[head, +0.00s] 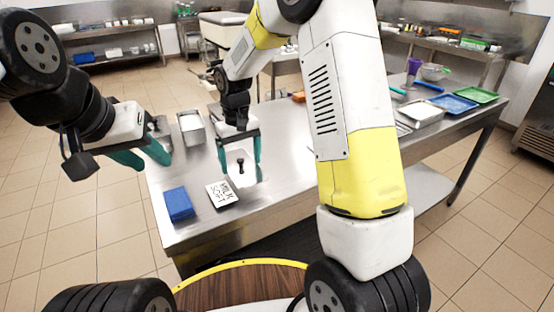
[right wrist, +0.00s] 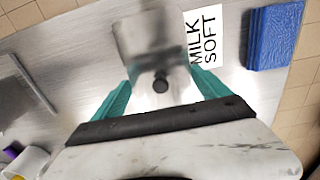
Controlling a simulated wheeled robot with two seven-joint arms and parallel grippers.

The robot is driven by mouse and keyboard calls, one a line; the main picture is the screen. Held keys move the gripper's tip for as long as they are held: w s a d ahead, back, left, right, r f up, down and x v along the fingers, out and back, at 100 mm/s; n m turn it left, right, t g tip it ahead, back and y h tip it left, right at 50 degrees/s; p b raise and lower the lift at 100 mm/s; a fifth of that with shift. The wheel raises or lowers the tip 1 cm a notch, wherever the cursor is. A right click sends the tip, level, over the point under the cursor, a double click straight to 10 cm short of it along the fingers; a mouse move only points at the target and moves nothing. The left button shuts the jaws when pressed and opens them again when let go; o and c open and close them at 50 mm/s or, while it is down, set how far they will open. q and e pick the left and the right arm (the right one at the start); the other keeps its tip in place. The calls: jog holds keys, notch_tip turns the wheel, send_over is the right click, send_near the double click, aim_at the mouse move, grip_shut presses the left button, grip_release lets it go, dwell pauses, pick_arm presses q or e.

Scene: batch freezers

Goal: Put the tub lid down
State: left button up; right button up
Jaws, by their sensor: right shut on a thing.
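The tub lid (head: 241,157) is pale metal with a black knob. My right gripper (head: 240,172) is shut on it, with a teal finger at each side. In the right wrist view the lid (right wrist: 150,38) extends from between the fingers and overlaps the edge of a white card. I cannot tell whether the lid touches the table. An open metal tub (head: 192,134) stands on the table, left of and behind my right gripper. My left gripper (head: 155,165) is open and empty near the table's left edge.
The white "MILK SOFT" card (head: 223,194) and a blue folded cloth (head: 179,204) lie near the front left of the steel table (head: 281,160). Trays, including a blue one (head: 452,103) and a green one (head: 478,94), are at the right end. Bare tabletop shows right of the lid.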

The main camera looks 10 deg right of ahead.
send_over(288, 174)
jog(key=a, duration=0.1)
jog(key=shift+a+f, duration=0.2)
jog(key=shift+f, duration=0.45)
jog(key=shift+d+f, duration=0.3)
jog(key=shift+f, duration=0.6)
jog(key=shift+d+f, duration=0.3)
jog(key=shift+f, duration=0.6)
jog(key=shift+f, duration=0.1)
jog(key=o, duration=1.2)
jog(key=shift+c, duration=0.2)
jog(key=s+r+t, duration=0.1)
jog(key=s+r, duration=0.1)
jog(key=r, duration=0.7)
jog(key=s+r, duration=0.3)
jog(key=r, duration=0.6)
jog(key=s+a+r+m+t+y, duration=0.1)
jog(key=s+r+t, duration=0.1)
jog(key=s, duration=0.7)
jog(key=s+a+r+m+t+y, duration=0.1)
jog(key=s+r+m+t, duration=0.1)
jog(key=s, duration=0.8)
jog(key=shift+s+a+r+t, duration=0.15)
jog(key=shift+r+t, duration=0.45)
jog(key=shift+r, duration=0.35)
